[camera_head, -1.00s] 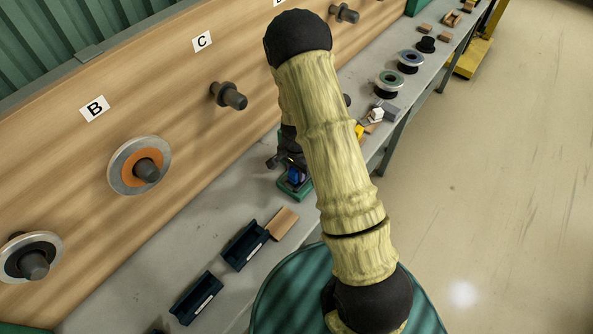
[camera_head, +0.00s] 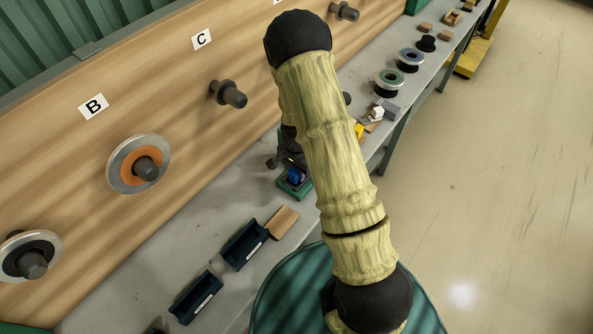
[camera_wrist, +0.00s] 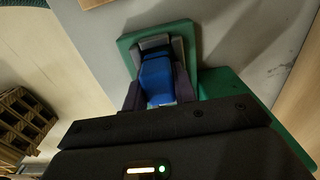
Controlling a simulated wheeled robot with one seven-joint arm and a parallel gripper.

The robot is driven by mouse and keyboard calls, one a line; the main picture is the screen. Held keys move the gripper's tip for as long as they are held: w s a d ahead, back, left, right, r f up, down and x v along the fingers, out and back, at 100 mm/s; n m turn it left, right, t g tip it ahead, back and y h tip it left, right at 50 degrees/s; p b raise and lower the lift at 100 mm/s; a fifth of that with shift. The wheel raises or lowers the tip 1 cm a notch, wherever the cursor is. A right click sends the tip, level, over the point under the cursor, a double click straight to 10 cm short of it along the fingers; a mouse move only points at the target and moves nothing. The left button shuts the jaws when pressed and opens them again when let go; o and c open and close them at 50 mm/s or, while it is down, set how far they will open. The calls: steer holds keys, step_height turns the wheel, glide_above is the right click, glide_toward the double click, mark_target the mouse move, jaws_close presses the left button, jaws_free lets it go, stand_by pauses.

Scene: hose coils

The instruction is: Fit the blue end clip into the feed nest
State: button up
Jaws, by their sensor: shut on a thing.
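The blue end clip (camera_wrist: 156,78) is between the two dark fingers of my gripper (camera_wrist: 158,92) in the wrist view. My gripper is shut on it. The clip's far end is at a grey nest (camera_wrist: 178,48) on a green base plate (camera_wrist: 126,48); I cannot tell whether it is fully seated. In the head view the clip shows as a small blue patch (camera_head: 295,175) beside my dark gripper (camera_head: 286,163), low over the green plate (camera_head: 301,189) on the bench. My arm hides part of this spot.
Two dark blue bins (camera_head: 244,245) (camera_head: 196,297) and a brown block (camera_head: 282,222) lie nearer on the grey bench. Spools (camera_head: 389,82) stand farther along it. A wooden board with pegs (camera_head: 229,94) and an orange-centred reel (camera_head: 139,163) rises at the left.

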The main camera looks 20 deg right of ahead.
steer(key=shift+r+p, duration=0.4)
steer(key=shift+w, duration=0.15)
stand_by(1.7)
steer(key=shift+f, duration=0.55)
steer(key=shift+r, duration=0.15)
steer(key=shift+r, duration=0.4)
stand_by(0.7)
